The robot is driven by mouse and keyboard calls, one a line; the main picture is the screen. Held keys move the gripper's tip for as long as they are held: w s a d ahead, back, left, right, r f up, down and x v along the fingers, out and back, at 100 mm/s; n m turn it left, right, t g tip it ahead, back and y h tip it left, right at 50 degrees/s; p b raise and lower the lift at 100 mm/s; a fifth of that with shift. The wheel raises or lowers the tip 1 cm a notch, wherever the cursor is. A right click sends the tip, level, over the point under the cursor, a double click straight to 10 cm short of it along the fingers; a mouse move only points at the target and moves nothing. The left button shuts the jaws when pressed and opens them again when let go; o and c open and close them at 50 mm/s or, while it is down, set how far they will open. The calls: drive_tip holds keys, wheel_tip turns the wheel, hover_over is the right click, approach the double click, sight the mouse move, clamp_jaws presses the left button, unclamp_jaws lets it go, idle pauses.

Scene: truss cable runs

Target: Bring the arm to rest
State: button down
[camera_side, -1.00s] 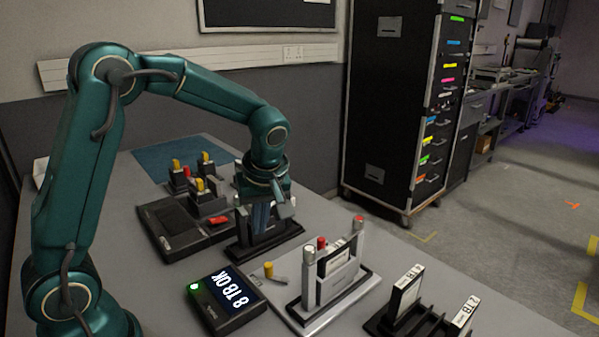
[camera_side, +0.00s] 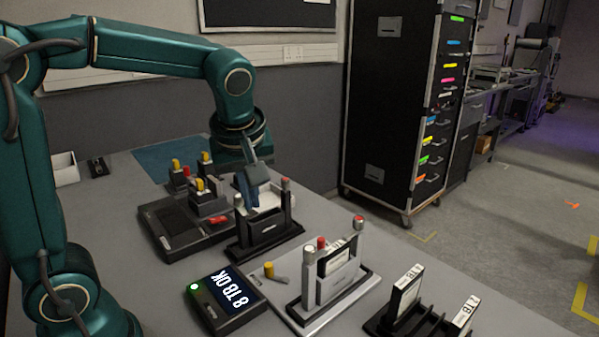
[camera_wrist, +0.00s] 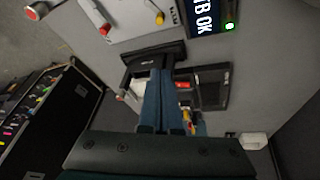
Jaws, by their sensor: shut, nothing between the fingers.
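My teal arm reaches over the table from the left in the side view. My gripper (camera_side: 250,200) points down with its fingers shut and empty, just behind or above the black stand (camera_side: 265,240). In the wrist view the closed blue fingers of my gripper (camera_wrist: 160,82) also overlap the stand (camera_wrist: 152,53). I cannot tell if the fingers touch the stand. A pale piece with a red-topped post (camera_side: 285,195) stands in it, partly hidden by my fingers.
A lit display (camera_side: 226,298) reads 8 TB OK. A silver-based holder (camera_side: 325,300) with red-topped posts, a black rack (camera_side: 420,322) with upright cases, and a dark tray (camera_side: 175,230) with yellow-topped parts crowd the table. A blue mat (camera_side: 165,160) lies behind.

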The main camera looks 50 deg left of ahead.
drive_tip(key=s+d+f+m+t+h, duration=0.1)
drive_tip(key=s+d+m+t+h, duration=0.1)
drive_tip(key=s+d+m, duration=0.5)
drive_tip(key=s+m+h, duration=0.1)
drive_tip(key=s+m, duration=0.3)
drive_tip(key=m, duration=0.1)
drive_tip(key=shift+d+f+t+h, duration=0.15)
drive_tip(key=shift+f+t+h, duration=0.15)
drive_tip(key=shift+f+t, duration=0.1)
drive_tip(key=c, duration=1.1)
unclamp_jaws()
drive_tip(key=shift+m, duration=0.5)
drive_tip(key=o, duration=0.3)
drive_tip(key=w+r, duration=0.2)
drive_tip(key=w, duration=0.1)
drive_tip(key=shift+r+m, duration=0.2)
drive_tip(key=shift+m, duration=0.1)
drive_tip(key=shift+o, duration=0.2)
drive_tip(key=n+g, duration=0.1)
drive_tip(key=g, duration=0.4)
hover_over(268, 264)
wheel_tip(268, 264, down, 10)
drive_tip(key=shift+d+r, duration=0.1)
drive_tip(key=shift+r, duration=0.05)
drive_tip(key=shift+f+g, duration=0.3)
drive_tip(key=shift+f, duration=2.4)
